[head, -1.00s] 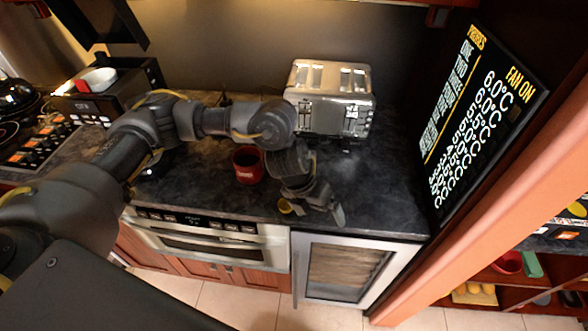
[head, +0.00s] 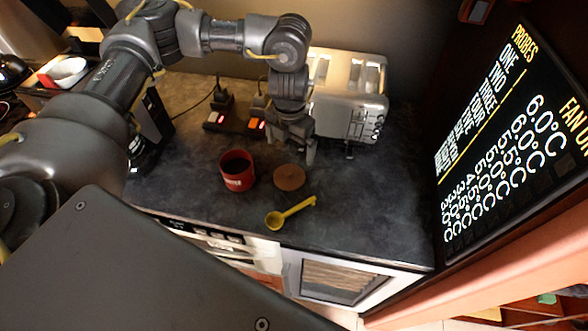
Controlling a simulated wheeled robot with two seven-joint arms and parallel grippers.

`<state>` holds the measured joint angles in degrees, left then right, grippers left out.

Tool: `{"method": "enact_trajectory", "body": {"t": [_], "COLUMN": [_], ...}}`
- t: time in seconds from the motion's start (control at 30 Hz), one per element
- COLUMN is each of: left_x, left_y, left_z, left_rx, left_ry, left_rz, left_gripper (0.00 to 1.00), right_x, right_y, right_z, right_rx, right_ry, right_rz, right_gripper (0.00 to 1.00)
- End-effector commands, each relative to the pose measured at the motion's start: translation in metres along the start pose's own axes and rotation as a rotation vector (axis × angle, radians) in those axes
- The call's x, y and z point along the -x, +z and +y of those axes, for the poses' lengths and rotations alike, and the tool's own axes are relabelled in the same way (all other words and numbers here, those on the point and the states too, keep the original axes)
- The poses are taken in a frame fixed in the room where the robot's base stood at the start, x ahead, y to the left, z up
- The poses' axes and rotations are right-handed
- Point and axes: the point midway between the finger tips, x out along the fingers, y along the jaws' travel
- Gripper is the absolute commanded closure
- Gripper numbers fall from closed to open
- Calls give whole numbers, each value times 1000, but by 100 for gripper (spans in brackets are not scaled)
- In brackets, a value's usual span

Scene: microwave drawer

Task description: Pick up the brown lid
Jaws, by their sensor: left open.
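A round flat brown lid (head: 290,177) lies on the dark countertop, right of a red cup (head: 237,170). My left gripper (head: 296,155) points down just behind and above the lid, in front of the toaster. It is open and holds nothing. I cannot tell its exact height above the counter. My right gripper is not in view.
A yellow spoon (head: 291,213) lies on the counter in front of the lid. A silver toaster (head: 350,92) stands behind, beside a power strip (head: 232,121) with lit switches. A black display panel (head: 515,130) stands at the right. The counter right of the lid is clear.

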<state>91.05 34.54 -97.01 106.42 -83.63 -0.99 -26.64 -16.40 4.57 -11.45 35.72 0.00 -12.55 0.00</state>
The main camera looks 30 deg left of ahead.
Motion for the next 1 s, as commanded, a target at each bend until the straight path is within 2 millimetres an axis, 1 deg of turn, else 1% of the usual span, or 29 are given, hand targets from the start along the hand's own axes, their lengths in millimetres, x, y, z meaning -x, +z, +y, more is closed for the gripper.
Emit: {"method": "enact_trajectory", "body": {"t": [0.03, 0.1, 0.23, 0.3, 0.4, 0.57, 0.67, 0.73, 0.83, 0.9, 1.0], "left_x": [-3, -12, -32, -42, -51, -56, -59, -65, -80, -93, -103], "left_y": [-2, -4, -6, -5, -4, -4, -4, -4, -5, -4, -4], "left_z": [2, 4, 6, 5, 5, 4, 3, 1, -1, -1, -2], "left_rx": [5, 9, 15, 13, 12, 9, 10, 10, 10, 11, 9], "left_ry": [0, -1, -1, -1, 0, 0, -1, 0, 1, 0, 0], "left_rz": [2, 5, 5, 4, 2, 0, 3, 3, 5, 4, 1], "left_gripper": [0, 0, 0, 0, 0, 0, 0, 0, 0, 0, 0], "right_x": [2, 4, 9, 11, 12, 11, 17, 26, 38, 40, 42], "right_y": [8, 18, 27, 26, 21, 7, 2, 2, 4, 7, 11], "right_z": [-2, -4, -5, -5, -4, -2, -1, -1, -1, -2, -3], "right_rx": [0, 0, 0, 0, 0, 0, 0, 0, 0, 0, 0], "right_ry": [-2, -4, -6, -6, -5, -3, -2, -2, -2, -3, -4], "right_rz": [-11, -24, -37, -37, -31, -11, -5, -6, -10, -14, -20], "right_gripper": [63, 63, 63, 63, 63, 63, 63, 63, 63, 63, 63]}}
